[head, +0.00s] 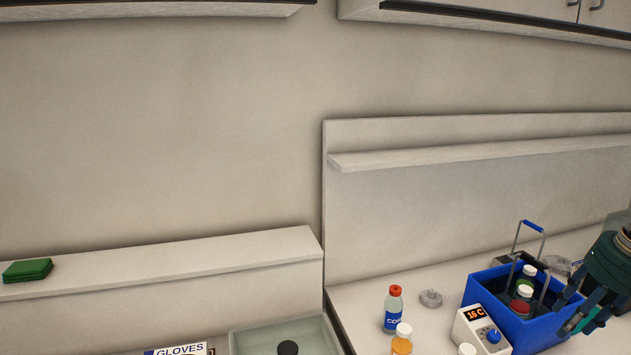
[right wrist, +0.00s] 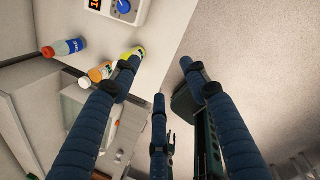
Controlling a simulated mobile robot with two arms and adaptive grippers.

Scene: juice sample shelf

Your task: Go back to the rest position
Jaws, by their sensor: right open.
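My right gripper (head: 588,302) is at the right edge of the head view, in front of the blue carrier (head: 488,286). In the right wrist view my right gripper (right wrist: 158,85) has its fingers spread wide with nothing between them. The carrier has a raised handle and holds several bottles with white and red caps. A bottle with a red cap and blue label (head: 393,310) stands left of the carrier; it also shows in the right wrist view (right wrist: 62,48). An orange bottle with a white cap (head: 402,341) stands in front of it. My left gripper is out of view.
A white device reading 16 C (head: 481,332) stands before the carrier. A small grey object (head: 431,298) lies behind it. A gloves box (head: 180,350) and a pale tray (head: 262,335) are at lower left. A green cloth (head: 27,270) lies on the left ledge. A shelf (head: 470,152) runs along the wall.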

